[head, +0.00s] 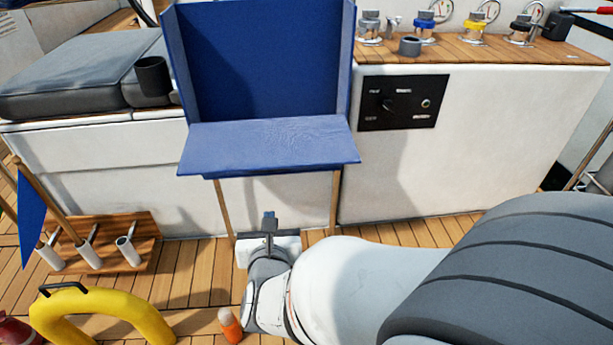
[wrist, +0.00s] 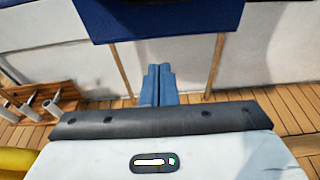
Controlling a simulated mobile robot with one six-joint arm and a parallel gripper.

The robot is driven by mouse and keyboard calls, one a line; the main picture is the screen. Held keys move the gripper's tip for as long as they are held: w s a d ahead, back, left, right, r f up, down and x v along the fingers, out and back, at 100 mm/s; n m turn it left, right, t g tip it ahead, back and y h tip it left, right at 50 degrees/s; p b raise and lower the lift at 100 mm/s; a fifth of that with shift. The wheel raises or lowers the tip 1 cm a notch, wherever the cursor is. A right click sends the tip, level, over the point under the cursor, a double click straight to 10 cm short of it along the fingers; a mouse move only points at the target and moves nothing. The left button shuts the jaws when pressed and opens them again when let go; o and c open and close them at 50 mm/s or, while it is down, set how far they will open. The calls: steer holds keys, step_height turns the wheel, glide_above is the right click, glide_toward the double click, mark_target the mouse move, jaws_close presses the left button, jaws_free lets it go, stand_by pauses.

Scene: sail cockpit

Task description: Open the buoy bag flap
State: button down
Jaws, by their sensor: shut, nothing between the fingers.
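The blue buoy bag (head: 265,60) stands on thin wooden legs against the white cockpit side, and I can see into it from the front. Its flap (head: 270,145) sticks out toward me along the lower front, nearly level, leaving the front uncovered. My gripper (head: 269,222) is below and in front of the flap, between the legs in the picture, shut and empty. In the wrist view my gripper's fingers (wrist: 158,82) are together, pointing away, below the blue cloth (wrist: 160,18). No contact with the flap shows.
A cushioned bench with a dark cup (head: 152,76) is at left. A wooden counter with winch-like fittings (head: 427,27) is at right, above a black panel (head: 403,102). White holders (head: 128,252), a yellow buoy (head: 105,300) and an orange bottle-like object (head: 229,325) are low left.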

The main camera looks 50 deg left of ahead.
steer(key=shift+s+d+f, duration=0.1)
steer(key=shift+s+d, duration=0.55)
steer(key=shift+d, duration=0.35)
